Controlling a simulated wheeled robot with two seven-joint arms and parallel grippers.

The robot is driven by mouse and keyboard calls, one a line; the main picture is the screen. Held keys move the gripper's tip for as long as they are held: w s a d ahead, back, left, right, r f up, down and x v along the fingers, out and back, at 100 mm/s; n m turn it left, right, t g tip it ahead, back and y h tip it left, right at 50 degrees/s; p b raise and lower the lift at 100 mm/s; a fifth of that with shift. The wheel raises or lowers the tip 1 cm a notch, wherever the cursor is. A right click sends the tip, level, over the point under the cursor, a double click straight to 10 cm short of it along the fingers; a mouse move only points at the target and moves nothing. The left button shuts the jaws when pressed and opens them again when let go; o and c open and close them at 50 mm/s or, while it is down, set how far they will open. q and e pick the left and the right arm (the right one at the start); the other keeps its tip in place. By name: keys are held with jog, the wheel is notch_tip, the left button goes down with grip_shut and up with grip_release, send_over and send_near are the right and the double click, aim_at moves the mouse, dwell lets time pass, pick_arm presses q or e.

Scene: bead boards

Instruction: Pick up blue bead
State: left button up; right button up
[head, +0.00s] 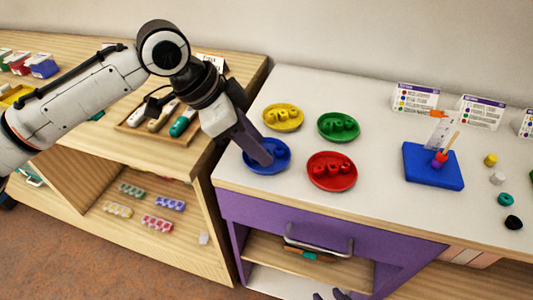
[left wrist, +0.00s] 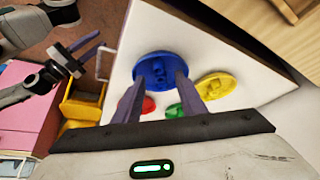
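Blue beads (head: 281,153) lie in the round blue dish (head: 272,168) near the front left of the white top. The blue dish also shows in the left wrist view (left wrist: 143,77), with blue beads (left wrist: 157,72) in its middle. My left gripper (head: 264,160) reaches down over this dish and hides part of it. In the left wrist view its two fingers (left wrist: 158,80) are apart, with the dish showing between them and no bead visibly held. My right gripper (head: 331,296) shows only at its fingertips at the bottom edge; the left wrist view shows its fingers spread and empty (left wrist: 90,48).
Yellow (head: 270,121), green (head: 352,134) and red (head: 332,186) dishes of beads stand close by. A blue board (head: 420,172) with a stick and beads is to the right, with several loose beads beyond it. A purple drawer (head: 270,213) with a handle is below.

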pick_arm(q)
jog(key=shift+w+d+f, duration=0.15)
jog(key=shift+d+f, duration=0.15)
jog(key=shift+f, duration=0.25)
grip_shut()
